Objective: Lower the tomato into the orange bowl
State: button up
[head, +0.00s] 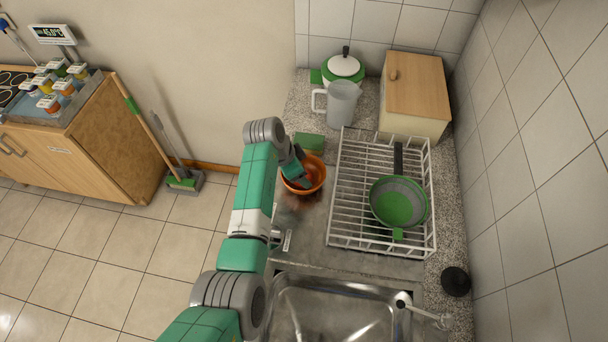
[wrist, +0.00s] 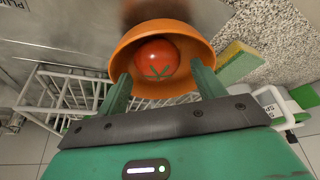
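The orange bowl (head: 319,184) stands on the counter left of the dish rack; the wrist view shows it large at the top (wrist: 200,43). The red tomato (wrist: 157,56) with a green stem star is inside the bowl's outline in the wrist view. In the head view only a bit of red shows, partly hidden by my gripper (head: 303,180). My gripper's two green fingers (wrist: 160,82) reach over the bowl's near rim, one on each side of the tomato. They look open, with small gaps to the tomato. Whether the tomato touches the bowl's bottom is not clear.
A green sponge (head: 309,143) lies just behind the bowl. The white dish rack (head: 343,200) with a green-grey pan (head: 400,203) stands to the right. A pitcher (head: 342,104), a pot (head: 344,68) and a wooden box (head: 416,87) are behind. The sink (head: 340,305) is in front.

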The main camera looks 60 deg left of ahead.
jog(key=shift+o, duration=0.6)
jog(key=p+v, duration=0.1)
jog(key=v, duration=0.6)
jog(key=shift+s+r, duration=0.2)
jog(key=shift+r, duration=0.15)
